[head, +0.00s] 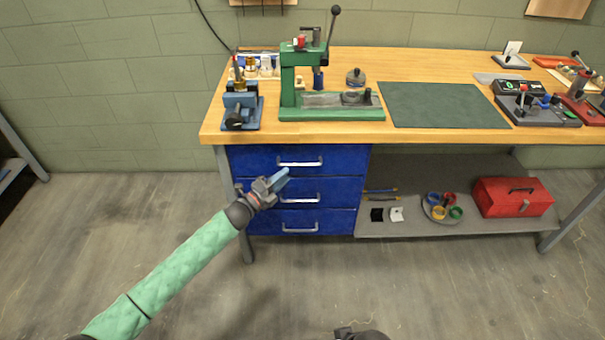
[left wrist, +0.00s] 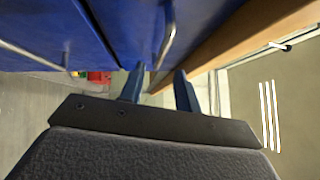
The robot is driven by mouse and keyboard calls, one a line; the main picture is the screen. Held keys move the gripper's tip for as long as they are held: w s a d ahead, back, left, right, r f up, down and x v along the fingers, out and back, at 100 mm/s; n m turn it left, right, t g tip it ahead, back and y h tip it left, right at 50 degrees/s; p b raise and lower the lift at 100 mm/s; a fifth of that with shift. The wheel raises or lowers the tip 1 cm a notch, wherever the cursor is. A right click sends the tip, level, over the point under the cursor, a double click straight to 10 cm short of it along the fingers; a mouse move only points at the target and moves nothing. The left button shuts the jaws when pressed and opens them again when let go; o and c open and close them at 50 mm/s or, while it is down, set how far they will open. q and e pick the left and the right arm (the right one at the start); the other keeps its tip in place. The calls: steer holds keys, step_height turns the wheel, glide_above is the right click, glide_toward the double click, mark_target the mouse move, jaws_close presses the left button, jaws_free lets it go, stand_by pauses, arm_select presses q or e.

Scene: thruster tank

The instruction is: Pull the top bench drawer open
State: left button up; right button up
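The top drawer (head: 255,158) is shut and has a silver bar handle (head: 300,163). My left gripper (head: 283,176) is just below and left of that handle in the head view. In the left wrist view its two blue fingers (left wrist: 160,88) are apart with nothing between them. The top handle also shows there (left wrist: 167,40), lined up with the gap, beyond the fingertips. A dark part at the bottom edge of the head view looks like my right gripper (head: 345,332), mostly cut off.
The middle drawer handle (head: 300,197) and bottom drawer handle (head: 300,227) are below. The wooden bench top (head: 225,125) overhangs the drawers. A lower shelf (head: 400,228) with a red toolbox (head: 512,197) is to the right. The floor in front is clear.

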mark_target(299, 165)
arm_select(q)
steer(key=shift+p+x, duration=0.7)
steer(key=shift+x, duration=3.1)
arm_select(e)
steer(key=shift+s+d+r, duration=0.15)
steer(key=shift+d+r, duration=0.35)
steer(key=shift+r, duration=0.05)
steer(key=shift+s+d+r, duration=0.15)
steer(key=shift+d+r, duration=0.35)
arm_select(q)
jaws_close()
arm_select(e)
steer(key=shift+g+h, duration=0.3)
